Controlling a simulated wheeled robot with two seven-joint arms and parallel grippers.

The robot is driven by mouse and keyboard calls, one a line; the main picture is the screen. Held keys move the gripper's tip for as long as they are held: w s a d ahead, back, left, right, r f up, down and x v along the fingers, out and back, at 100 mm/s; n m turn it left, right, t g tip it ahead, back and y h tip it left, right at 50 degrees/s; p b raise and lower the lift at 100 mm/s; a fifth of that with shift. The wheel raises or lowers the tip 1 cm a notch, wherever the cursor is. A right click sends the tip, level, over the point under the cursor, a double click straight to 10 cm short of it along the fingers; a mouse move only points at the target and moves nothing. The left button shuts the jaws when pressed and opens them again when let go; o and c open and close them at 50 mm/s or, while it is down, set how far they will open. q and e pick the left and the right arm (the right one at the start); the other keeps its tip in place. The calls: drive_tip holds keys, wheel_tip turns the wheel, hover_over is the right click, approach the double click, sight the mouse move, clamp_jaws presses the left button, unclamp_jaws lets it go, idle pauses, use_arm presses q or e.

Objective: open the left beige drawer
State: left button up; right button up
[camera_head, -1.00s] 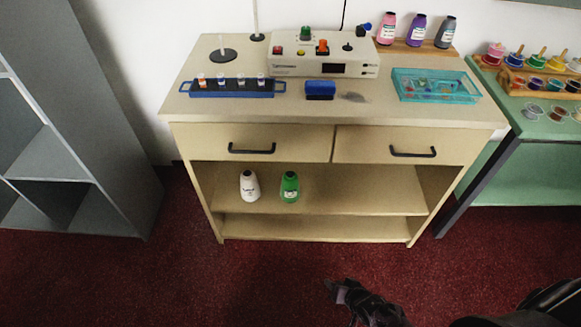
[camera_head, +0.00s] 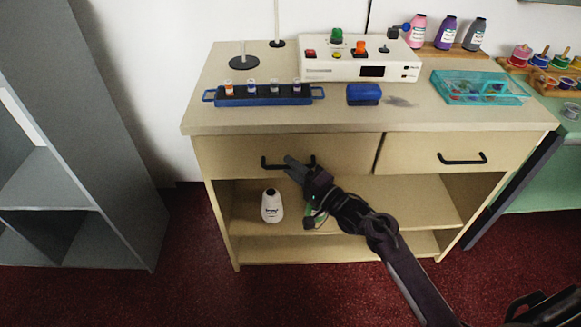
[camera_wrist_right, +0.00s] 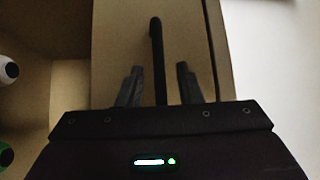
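The left beige drawer (camera_head: 230,152) sits flush in the cabinet front and looks closed. Its black bar handle (camera_head: 271,166) is partly hidden by my right gripper (camera_head: 294,168), which reaches up to it from the lower right. In the right wrist view the two fingers of the gripper (camera_wrist_right: 160,84) are spread, one on each side of the handle bar (camera_wrist_right: 156,45), with gaps between fingers and bar. The drawer front (camera_wrist_right: 118,50) lies behind the bar. My left gripper is not in view.
The right drawer (camera_head: 420,152) is closed. A white bottle (camera_head: 272,207) and a mostly hidden green one stand on the shelf below. The countertop (camera_head: 225,118) holds a blue tube rack (camera_head: 262,97), a blue block (camera_head: 364,94) and a teal tray (camera_head: 480,86).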

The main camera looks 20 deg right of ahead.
drive_tip(key=shift+w+a, duration=0.25)
drive_tip(key=shift+w, duration=0.2)
drive_tip(key=shift+c, duration=0.2)
clamp_jaws()
